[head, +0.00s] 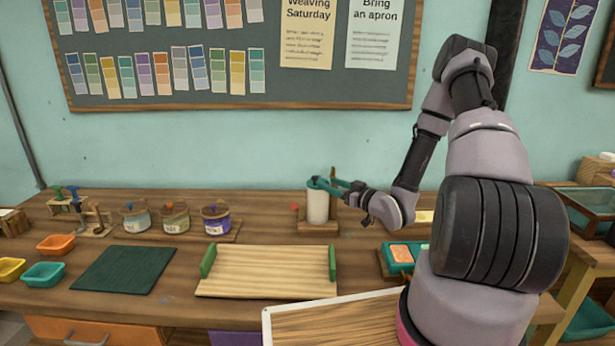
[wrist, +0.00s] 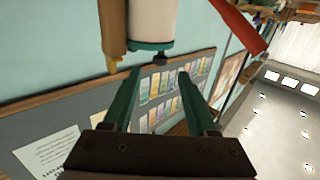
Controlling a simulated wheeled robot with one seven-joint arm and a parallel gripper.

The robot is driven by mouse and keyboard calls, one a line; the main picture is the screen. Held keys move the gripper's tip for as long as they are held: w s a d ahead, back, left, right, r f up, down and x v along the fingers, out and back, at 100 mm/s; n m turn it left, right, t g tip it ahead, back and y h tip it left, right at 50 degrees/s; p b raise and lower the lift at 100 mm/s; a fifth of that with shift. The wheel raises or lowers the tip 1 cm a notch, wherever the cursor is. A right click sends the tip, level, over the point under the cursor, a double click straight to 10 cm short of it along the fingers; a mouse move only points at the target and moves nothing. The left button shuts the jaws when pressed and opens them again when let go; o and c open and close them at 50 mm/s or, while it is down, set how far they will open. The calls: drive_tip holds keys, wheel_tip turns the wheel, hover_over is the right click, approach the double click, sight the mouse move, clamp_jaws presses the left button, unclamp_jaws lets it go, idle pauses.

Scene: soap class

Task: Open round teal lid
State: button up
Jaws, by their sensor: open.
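A white cylinder (head: 317,207) stands upright on a small wooden stand at the back of the bench. In the wrist view, the white cylinder (wrist: 152,20) has a round teal lid (wrist: 150,45) on its end, with a small dark knob (wrist: 158,59) on the lid. My gripper (wrist: 158,74) is open, its two teal fingers spread to either side of the knob with gaps showing. In the head view, my gripper (head: 322,182) is at the cylinder's top and partly covers the lid. Whether a finger touches the lid cannot be told.
A wooden post (wrist: 113,35) stands close beside the cylinder. A red part (wrist: 237,25) shows nearby. Lidded jars (head: 175,217) stand on a board to the left. A wooden tray with green handles (head: 268,272) lies in front.

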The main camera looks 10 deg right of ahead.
sight(313, 177)
drive_tip(key=x, duration=1)
drive_tip(key=shift+w+a, duration=0.2)
drive_tip(key=shift+w, duration=0.05)
clamp_jaws()
idle(1.0)
